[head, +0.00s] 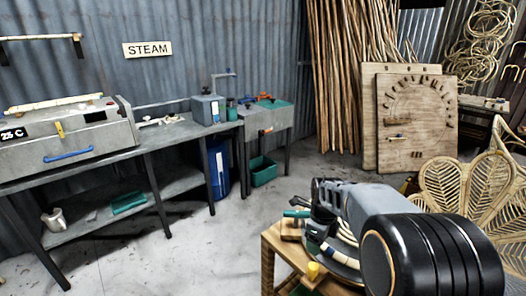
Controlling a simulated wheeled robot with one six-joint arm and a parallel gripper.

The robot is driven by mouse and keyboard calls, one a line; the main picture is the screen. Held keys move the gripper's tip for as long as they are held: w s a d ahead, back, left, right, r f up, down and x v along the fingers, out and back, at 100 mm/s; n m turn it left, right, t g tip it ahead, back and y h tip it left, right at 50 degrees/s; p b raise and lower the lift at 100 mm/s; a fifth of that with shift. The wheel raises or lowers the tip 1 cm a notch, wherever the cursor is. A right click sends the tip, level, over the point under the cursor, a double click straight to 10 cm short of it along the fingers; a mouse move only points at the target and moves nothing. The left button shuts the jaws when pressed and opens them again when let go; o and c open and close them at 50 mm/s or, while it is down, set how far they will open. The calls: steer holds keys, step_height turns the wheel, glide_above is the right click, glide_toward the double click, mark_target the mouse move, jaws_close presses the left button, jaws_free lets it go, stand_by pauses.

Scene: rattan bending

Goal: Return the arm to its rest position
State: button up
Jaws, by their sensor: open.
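My arm reaches in from the lower right, with a large black joint nearest the camera and a grey link going away from it. My gripper (316,234) is at the far end of the arm, pointing down over the wooden stand (270,262). It is open, and I see nothing held in it. Its fingertips are small and hard to tell from the things on the stand behind them.
A steam box (60,140) with a blue handle sits on the grey bench (120,160) at left. Bent-rod boards (415,120) and rattan poles (335,70) lean behind. A rattan chair back (460,185) is at right. The middle floor is clear.

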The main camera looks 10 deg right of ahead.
steer(key=s+a+r+n+t, duration=0.1)
steer(key=s+a+r+n, duration=0.1)
steer(key=s+n, duration=0.5)
steer(key=s+a+r+n+t, duration=0.2)
steer(key=s+n, duration=0.5)
steer(key=n, duration=1.2)
steer(key=shift+s+a+r+n+t, duration=0.25)
steer(key=shift+a+r+n+t, duration=0.05)
steer(key=shift+a+r, duration=0.2)
steer(key=shift+c, duration=0.3)
